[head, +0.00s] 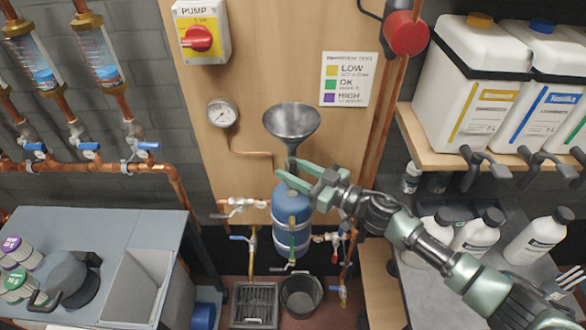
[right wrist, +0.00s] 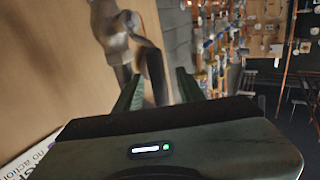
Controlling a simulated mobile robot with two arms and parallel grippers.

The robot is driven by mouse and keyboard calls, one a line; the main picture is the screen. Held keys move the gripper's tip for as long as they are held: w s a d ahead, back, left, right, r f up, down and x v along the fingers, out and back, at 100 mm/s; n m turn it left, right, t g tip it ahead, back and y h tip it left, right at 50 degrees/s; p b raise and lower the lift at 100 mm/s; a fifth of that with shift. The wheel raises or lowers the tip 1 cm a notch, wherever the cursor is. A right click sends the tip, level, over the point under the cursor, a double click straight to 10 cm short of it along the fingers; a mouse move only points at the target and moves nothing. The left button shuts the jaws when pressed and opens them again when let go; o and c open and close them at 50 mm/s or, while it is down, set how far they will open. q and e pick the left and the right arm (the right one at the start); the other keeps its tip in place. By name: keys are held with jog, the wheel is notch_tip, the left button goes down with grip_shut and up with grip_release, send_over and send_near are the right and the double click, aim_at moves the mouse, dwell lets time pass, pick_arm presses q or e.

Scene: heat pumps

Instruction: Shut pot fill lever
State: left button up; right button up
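The blue pot (head: 291,205) hangs upright in front of the wooden panel, with a grey metal funnel (head: 291,122) above it. My right gripper (head: 296,172) reaches in from the right, at the neck between funnel and pot. In the right wrist view its two fingers (right wrist: 158,90) stand apart. A dark grey lever-like part (right wrist: 153,68) hangs between or just beyond them, beside a metal fitting (right wrist: 112,25); I cannot tell if they touch. In the head view the gripper covers the lever area. My left gripper is not in view.
A pressure gauge (head: 222,113) and pump switch (head: 201,38) are on the panel. Valves and pipes (head: 245,205) flank the pot. A black bucket (head: 301,296) stands below. A shelf (head: 497,150) with white jugs is at right, a grey bench (head: 110,222) at left.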

grip_shut()
dwell(1.4)
